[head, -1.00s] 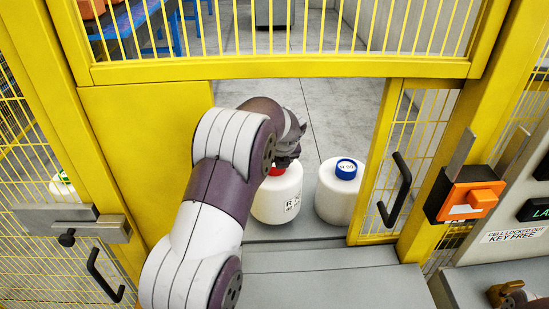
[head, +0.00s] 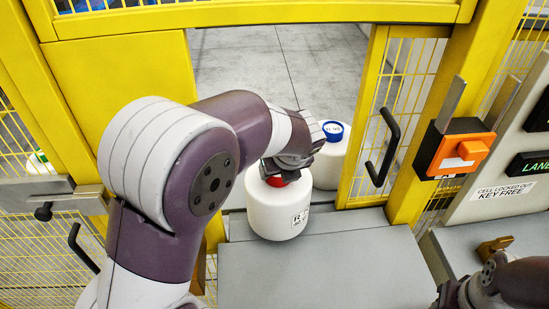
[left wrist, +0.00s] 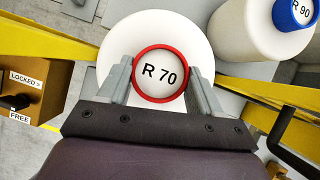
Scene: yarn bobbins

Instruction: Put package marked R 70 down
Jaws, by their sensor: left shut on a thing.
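The package marked R 70 (head: 275,215) is a white rounded bobbin with a red-rimmed cap, upright in the gate opening at the grey ledge's far edge. My left gripper (head: 287,165) reaches over it from above and is shut on its cap. In the left wrist view the cap reads R 70 (left wrist: 160,73), with a finger on each side. I cannot tell whether its base touches the ledge. Part of my right arm shows at the lower right, but its fingers are not clear.
A white package with a blue cap (head: 332,131), marked R 90 in the left wrist view (left wrist: 296,12), stands just behind to the right. The grey ledge (head: 320,270) in front is bare. Yellow gate posts (head: 375,110) flank the opening. An orange switch box (head: 460,150) is at the right.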

